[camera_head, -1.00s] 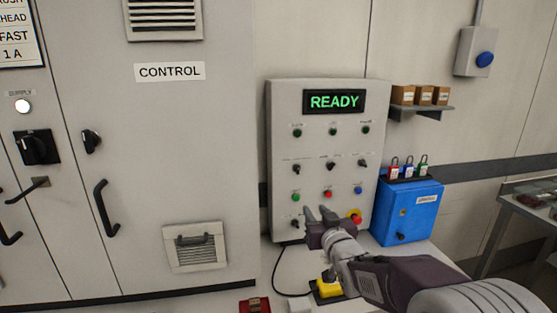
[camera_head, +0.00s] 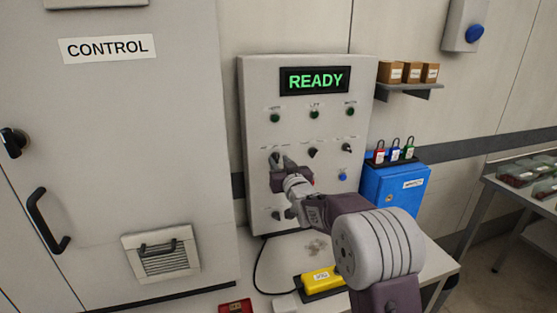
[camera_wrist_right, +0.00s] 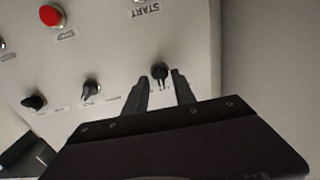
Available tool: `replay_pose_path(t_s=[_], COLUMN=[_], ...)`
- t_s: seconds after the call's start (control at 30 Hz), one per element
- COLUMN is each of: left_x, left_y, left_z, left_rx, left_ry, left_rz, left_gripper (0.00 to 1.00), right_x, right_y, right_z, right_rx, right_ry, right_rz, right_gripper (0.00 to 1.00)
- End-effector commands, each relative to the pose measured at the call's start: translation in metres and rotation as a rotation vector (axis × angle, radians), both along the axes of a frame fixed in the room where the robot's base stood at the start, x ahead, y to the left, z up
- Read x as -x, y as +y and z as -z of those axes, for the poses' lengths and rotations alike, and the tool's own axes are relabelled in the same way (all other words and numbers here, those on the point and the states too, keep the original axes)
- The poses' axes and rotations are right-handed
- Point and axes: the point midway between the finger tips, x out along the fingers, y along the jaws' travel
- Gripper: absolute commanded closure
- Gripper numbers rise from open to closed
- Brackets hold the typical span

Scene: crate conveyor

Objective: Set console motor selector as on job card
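The grey console (camera_head: 257,100) stands on the bench with a green READY display (camera_head: 314,80). Its row of black selectors has a middle one (camera_head: 314,153) and a right one (camera_head: 347,147). My right gripper (camera_head: 277,160) is at the left selector, mostly covering it. The wrist view, turned upside down, shows that left selector (camera_wrist_right: 160,72) between the open fingertips of my right gripper (camera_wrist_right: 161,80), with gaps at both sides. The middle selector (camera_wrist_right: 90,88) and right selector (camera_wrist_right: 35,102) are clear of it. The labels are too small to read. My left gripper is not in view.
A red STOP button (camera_wrist_right: 52,16) is near the selectors. A blue box (camera_head: 393,190) with padlocks is right of the console. A yellow device (camera_head: 320,279) lies on the bench. The control cabinet (camera_head: 100,110) fills the left. No job card shows now.

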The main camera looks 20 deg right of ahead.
Motion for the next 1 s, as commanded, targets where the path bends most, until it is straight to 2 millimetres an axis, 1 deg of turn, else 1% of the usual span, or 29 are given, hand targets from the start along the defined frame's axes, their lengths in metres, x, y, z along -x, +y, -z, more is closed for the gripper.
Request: replay_pose_path(t_s=[0.03,0.13,0.37,0.47,0.5,0.77,1.0], left_x=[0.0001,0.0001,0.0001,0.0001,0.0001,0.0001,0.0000], left_y=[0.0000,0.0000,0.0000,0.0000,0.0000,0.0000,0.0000], left_z=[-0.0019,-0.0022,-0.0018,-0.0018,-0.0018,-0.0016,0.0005], left_rx=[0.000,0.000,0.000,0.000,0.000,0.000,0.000], left_ry=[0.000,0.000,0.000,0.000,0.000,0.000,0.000], left_rz=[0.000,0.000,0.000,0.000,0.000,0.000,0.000], left_gripper=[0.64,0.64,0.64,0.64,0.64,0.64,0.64], right_x=[-0.0055,-0.0109,-0.0116,-0.0115,-0.0115,-0.0113,-0.0113], right_y=[0.0003,0.0005,0.0005,0.0004,0.0004,0.0004,0.0001], right_z=[-0.0004,-0.0002,0.0003,0.0002,0.0002,0.0002,0.0008], right_rx=[0.000,0.000,0.000,0.000,0.000,-0.008,-0.093], right_ry=[0.000,-0.001,0.000,0.000,0.000,0.000,0.003], right_rz=[0.000,0.000,0.000,0.000,0.000,0.000,0.000], right_gripper=[0.68,0.68,0.68,0.93,1.00,1.00,1.00])
